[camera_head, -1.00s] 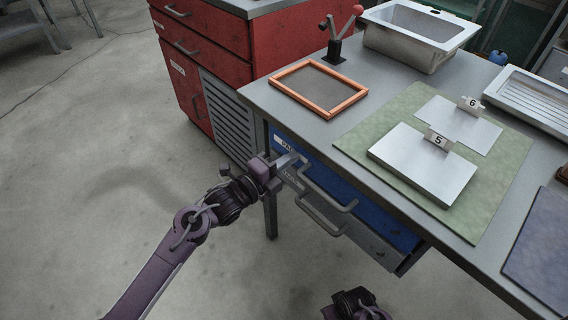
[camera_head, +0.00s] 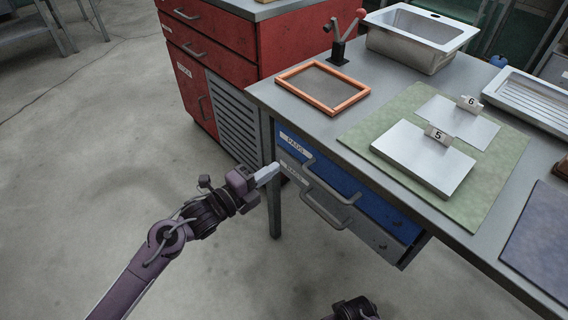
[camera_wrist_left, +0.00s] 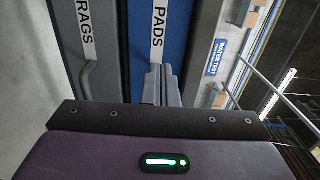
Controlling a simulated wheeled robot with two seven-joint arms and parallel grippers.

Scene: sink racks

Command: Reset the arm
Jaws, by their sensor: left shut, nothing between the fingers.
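My left gripper (camera_head: 268,174) is shut and empty, held just off the left front of the workbench drawers. Its closed fingers show in the left wrist view (camera_wrist_left: 161,86), pointing toward the drawer fronts. The blue drawer (camera_head: 335,176) carries a PADS label, and the grey drawer (camera_head: 335,218) under it carries a RAGS label. Each has a bar handle. The fingers look clear of both handles. A dark part of my right arm (camera_head: 352,308) shows at the bottom edge; its fingers are out of frame.
The workbench (camera_head: 300,112) holds an orange frame (camera_head: 322,87), a sink (camera_head: 418,38), a green mat (camera_head: 390,110) and metal plates marked 5 and 6. A red cabinet (camera_head: 225,45) stands behind.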

